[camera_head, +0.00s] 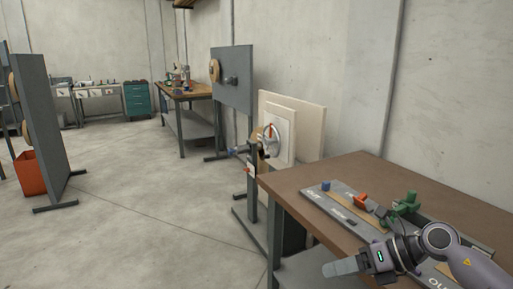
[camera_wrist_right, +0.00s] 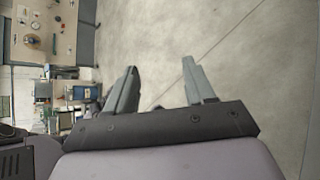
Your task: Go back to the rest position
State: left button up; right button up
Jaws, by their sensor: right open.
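My right gripper (camera_head: 345,267) reaches in from the lower right of the head view, in front of the near workbench. In the right wrist view its two grey fingers (camera_wrist_right: 163,90) stand apart with nothing between them, and bare floor shows beyond. My left gripper is in neither view. The spiral winder (camera_head: 268,140) stands past the bench's left end, with a round face and a crank on a pale board.
The brown workbench (camera_head: 330,172) at right carries a grey board (camera_head: 318,198) with blue, orange and green parts. A grey panel (camera_head: 232,85) on a stand and another workbench (camera_head: 180,91) are farther back. An orange bin (camera_head: 30,175) stands at left. The floor between is clear.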

jog(key=s+a+m+t+y+p, duration=0.1)
jog(key=s+a+m+t+y, duration=0.5)
jog(key=m, duration=0.6)
jog(key=s+d+f+m+h+p, duration=0.1)
jog(key=s+d+f+m+h, duration=0.3)
jog(key=s+f+m+h, duration=0.3)
jog(key=s+d+f+m+h, duration=0.4)
jog(key=s+f+m+h, duration=0.3)
jog(key=f+m, duration=0.7)
jog(key=s+m, duration=0.2)
jog(key=m, duration=0.3)
jog(key=shift+s+d+m+t+h+p, duration=0.3)
jog(key=shift+s+d+t+p, duration=0.05)
jog(key=shift+d+t+p, duration=0.05)
